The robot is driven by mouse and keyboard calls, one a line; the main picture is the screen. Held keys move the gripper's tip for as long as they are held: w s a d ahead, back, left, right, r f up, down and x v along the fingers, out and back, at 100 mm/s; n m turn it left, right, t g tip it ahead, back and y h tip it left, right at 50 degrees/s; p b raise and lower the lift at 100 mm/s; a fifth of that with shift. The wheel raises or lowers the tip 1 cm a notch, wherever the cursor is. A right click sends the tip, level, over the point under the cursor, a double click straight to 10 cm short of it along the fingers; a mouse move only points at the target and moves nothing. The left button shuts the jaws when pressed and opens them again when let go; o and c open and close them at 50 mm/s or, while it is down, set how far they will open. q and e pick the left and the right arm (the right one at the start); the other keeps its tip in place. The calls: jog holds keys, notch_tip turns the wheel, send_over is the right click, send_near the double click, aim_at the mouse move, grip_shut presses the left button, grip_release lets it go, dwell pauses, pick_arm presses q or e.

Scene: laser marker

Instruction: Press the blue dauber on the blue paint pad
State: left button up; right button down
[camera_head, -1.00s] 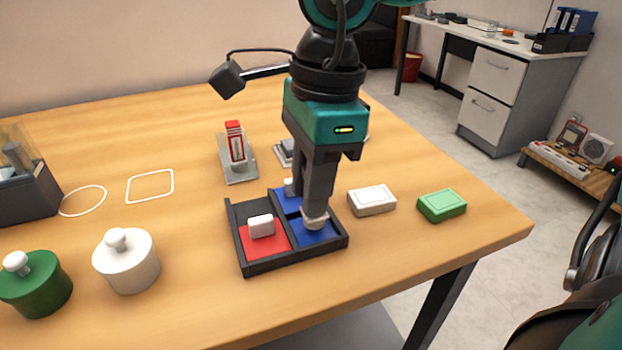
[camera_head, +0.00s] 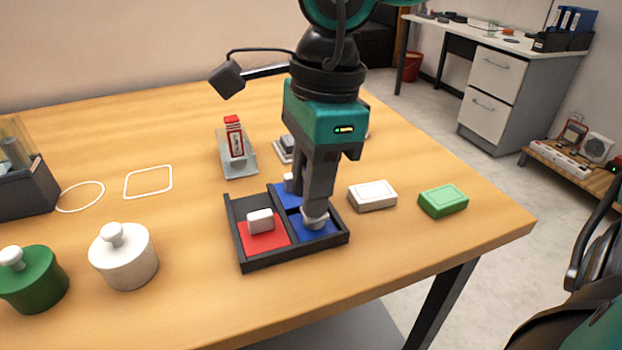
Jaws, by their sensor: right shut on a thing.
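A black divided tray (camera_head: 240,212) stands on the table. Its front-right compartment holds a blue paint pad (camera_head: 328,229), and another blue pad (camera_head: 284,199) lies behind it. My right gripper (camera_head: 314,205) points straight down over the front-right blue pad. It is shut on a small pale, rounded piece, the dauber (camera_head: 315,218), at its fingertips. The dauber's lower end is at the pad; I cannot tell whether it touches. The fingers hide most of the dauber. My left gripper is not in view.
A red pad (camera_head: 262,241) with a white block on it fills the tray's front-left compartment. A white block (camera_head: 372,196) and a green block (camera_head: 443,201) lie right of the tray. White (camera_head: 126,262) and green (camera_head: 35,283) lidded pots stand at the left.

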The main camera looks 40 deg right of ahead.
jog(key=shift+f, duration=0.1)
dwell(1.3)
jog(key=shift+r+p, duration=0.75)
jog(key=shift+r, duration=0.75)
jog(key=shift+r+p, duration=1.4)
jog(key=shift+r, duration=0.7)
jog(key=shift+f, duration=0.15)
notch_tip(320, 180, down, 7)
jog(key=b, duration=0.5)
jog(key=shift+r, duration=0.2)
